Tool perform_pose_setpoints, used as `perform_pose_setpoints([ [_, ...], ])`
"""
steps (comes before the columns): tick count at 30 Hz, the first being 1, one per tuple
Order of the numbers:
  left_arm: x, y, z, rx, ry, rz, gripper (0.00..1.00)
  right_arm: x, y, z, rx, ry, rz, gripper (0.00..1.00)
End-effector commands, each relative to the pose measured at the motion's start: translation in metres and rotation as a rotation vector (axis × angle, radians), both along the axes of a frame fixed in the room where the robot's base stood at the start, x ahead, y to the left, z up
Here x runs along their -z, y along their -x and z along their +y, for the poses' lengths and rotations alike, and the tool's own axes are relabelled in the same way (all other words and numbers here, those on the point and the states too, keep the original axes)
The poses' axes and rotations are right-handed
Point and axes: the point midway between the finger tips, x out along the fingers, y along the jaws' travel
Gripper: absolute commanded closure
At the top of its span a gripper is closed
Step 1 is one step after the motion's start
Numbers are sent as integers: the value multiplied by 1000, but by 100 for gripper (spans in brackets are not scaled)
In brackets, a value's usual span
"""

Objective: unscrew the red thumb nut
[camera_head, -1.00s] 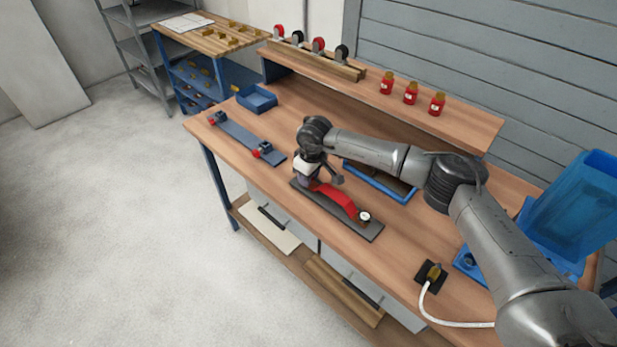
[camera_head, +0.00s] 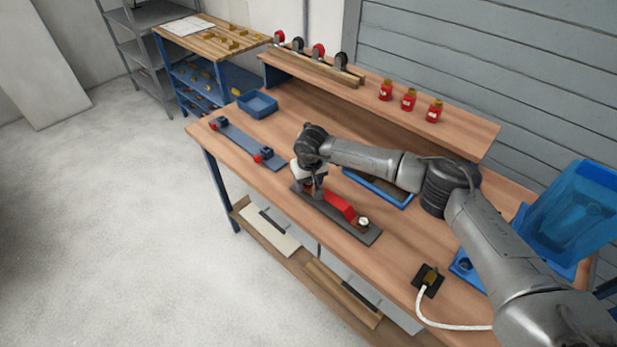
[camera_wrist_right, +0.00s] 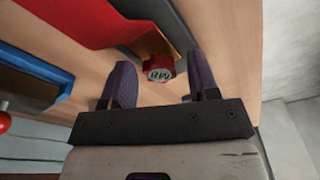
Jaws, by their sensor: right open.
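The red thumb nut (camera_wrist_right: 161,68), with a grey end marked M8, shows in the right wrist view. It lies between the two dark fingers of my right gripper (camera_wrist_right: 162,62). The fingers are open, with a gap on each side of the nut. In the head view my right gripper (camera_head: 319,192) is at the left end of a dark base plate (camera_head: 360,234), beside a red part (camera_head: 338,205) on it. The nut cannot be made out there, behind the wrist and gripper. My left gripper is out of view.
A blue plate with red knobs (camera_head: 237,143) lies left on the bench. Red jars (camera_head: 409,100) and casters (camera_head: 319,54) stand on the shelf. A corded black socket (camera_head: 428,280) sits at the front right.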

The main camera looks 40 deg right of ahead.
Motion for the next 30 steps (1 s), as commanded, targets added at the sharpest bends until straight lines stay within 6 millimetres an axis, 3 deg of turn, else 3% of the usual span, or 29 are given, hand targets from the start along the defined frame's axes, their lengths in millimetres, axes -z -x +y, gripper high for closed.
perform_pose_setpoints([
  [18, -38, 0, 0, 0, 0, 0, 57, -2, 0, 5, 857, -5, 5, 45],
  [30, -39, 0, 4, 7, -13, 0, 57, 1, 0, 2, 964, -1, 3, 45],
])
